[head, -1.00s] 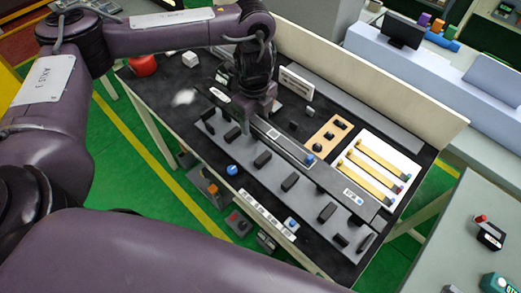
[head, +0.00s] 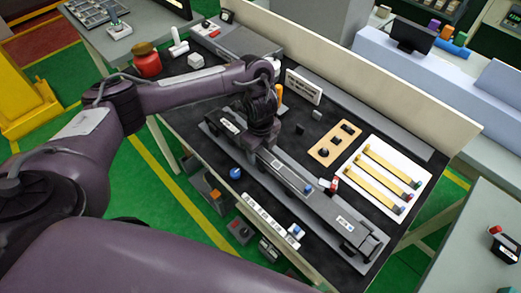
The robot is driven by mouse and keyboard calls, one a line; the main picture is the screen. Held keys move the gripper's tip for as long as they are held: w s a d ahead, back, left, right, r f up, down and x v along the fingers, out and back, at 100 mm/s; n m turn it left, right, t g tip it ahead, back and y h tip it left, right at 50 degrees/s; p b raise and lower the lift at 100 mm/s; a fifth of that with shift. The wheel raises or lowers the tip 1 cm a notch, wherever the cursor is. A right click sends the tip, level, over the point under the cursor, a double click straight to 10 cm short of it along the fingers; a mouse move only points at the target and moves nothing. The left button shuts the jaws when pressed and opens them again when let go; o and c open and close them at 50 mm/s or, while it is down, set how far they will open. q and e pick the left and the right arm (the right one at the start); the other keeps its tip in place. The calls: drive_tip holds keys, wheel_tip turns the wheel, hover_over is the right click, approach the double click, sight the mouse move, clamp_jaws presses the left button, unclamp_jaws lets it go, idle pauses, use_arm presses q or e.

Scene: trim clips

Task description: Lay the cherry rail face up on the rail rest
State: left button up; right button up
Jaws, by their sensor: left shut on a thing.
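The rail (head: 318,201) is a long dark grey bar with pale labels and a small blue mark; I see no cherry colour on its body. My left gripper (head: 264,146) is shut on it, left of its middle. The rail lies lengthwise over the rail rest (head: 376,245), a long grey base with black blocks, and hides most of it. The labelled side faces up. I cannot tell whether the rail touches the rest or hangs just above it. The gripper's fingertips are hidden behind its wrist. My right gripper is out of view.
Behind the rail are a small red-and-white piece (head: 333,185), a tan block with black knobs (head: 335,146) and a white board with yellow strips (head: 366,193). A blue ball (head: 235,173) is at the front edge. A red pot (head: 147,64) stands far left.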

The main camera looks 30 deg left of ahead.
use_arm(q)
drive_tip(key=o, duration=1.2)
wheel_tip(320, 180, up, 12)
drive_tip(key=p, duration=0.2)
drive_tip(key=shift+s, duration=0.1)
